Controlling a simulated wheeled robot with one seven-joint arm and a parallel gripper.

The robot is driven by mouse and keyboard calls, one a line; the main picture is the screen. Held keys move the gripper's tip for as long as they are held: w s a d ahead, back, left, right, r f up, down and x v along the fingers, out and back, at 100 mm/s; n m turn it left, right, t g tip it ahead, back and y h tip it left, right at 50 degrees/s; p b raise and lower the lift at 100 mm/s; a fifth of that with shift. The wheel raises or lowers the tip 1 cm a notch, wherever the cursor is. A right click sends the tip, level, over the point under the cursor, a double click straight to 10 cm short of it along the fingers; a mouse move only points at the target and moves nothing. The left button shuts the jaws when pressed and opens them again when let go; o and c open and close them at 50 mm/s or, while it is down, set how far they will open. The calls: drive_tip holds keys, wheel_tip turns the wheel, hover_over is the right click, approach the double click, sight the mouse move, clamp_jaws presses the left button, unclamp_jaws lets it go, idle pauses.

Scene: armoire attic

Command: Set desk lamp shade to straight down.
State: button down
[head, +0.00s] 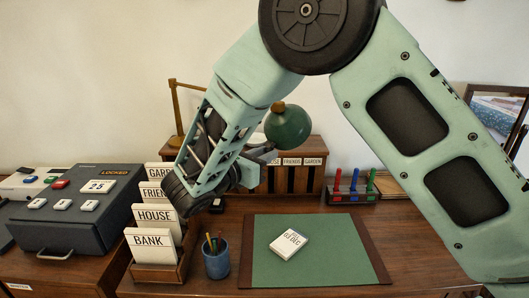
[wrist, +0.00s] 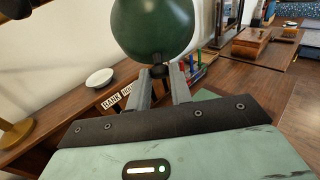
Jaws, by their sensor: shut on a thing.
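The desk lamp has a brass post (head: 177,112) and arm at the back of the desk. Its dark green rounded shade (head: 287,127) has a brown cap at its upper left; the shade also fills the top middle of the wrist view (wrist: 152,25). My gripper (head: 266,152) is just below and left of the shade. In the wrist view, my gripper's two fingers (wrist: 160,74) close on a small dark knob (wrist: 158,70) under the shade. The shade's opening is hidden, so its exact tilt cannot be told. The lamp's round brass base (wrist: 14,132) shows in the wrist view.
A letter rack (head: 158,275) with labelled cards stands left of a blue pencil cup (head: 216,262). A wooden sorter (head: 310,178) and colored pens (head: 354,185) stand behind. A green desk mat (head: 320,262) bears a small white pad. A grey box (head: 75,222) is far left.

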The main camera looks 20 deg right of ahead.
drive_tip(key=s+a+r+g+y+p, duration=0.2)
drive_tip(key=a+r+g+y+p, duration=0.2)
drive_tip(key=p, duration=0.7)
drive_tip(key=r+y, duration=0.1)
drive_tip(key=y, duration=0.1)
drive_tip(key=shift+s+r+y+p, duration=0.25)
drive_tip(key=shift+r+y+p, duration=0.1)
drive_tip(key=shift+r+y, duration=0.05)
drive_tip(key=c, duration=1.3)
unclamp_jaws()
drive_tip(key=b+v, duration=0.1)
drive_tip(key=v, duration=0.7)
drive_tip(key=b+v, duration=0.2)
drive_tip(key=v, duration=0.7)
drive_tip(key=shift+w+r, duration=0.2)
drive_tip(key=shift+r, duration=0.1)
